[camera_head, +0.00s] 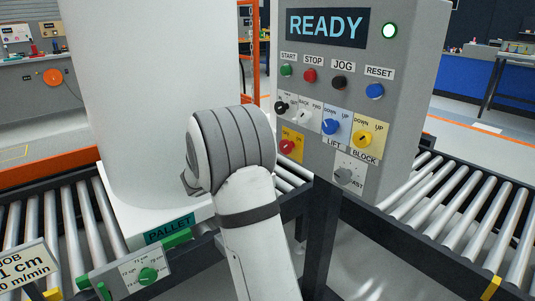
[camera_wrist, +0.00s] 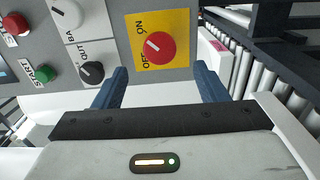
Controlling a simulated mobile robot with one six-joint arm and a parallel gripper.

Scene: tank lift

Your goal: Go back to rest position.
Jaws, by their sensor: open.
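My gripper (camera_wrist: 159,72) shows in the wrist view with its two blue fingers spread apart and nothing between them. It faces the grey control panel (camera_wrist: 110,40). A red rotary knob (camera_wrist: 159,47) on a yellow OFF/ON plate lies just beyond the fingertips, with the fingers to either side and apart from it. In the head view my arm (camera_head: 250,200) reaches up toward the panel, and its wrist hides the gripper. The same red knob (camera_head: 287,147) shows right of my wrist.
A white tank (camera_head: 150,80) stands on a pallet (camera_head: 165,222) at left. Roller conveyors (camera_head: 465,205) run on both sides, close to my arm.

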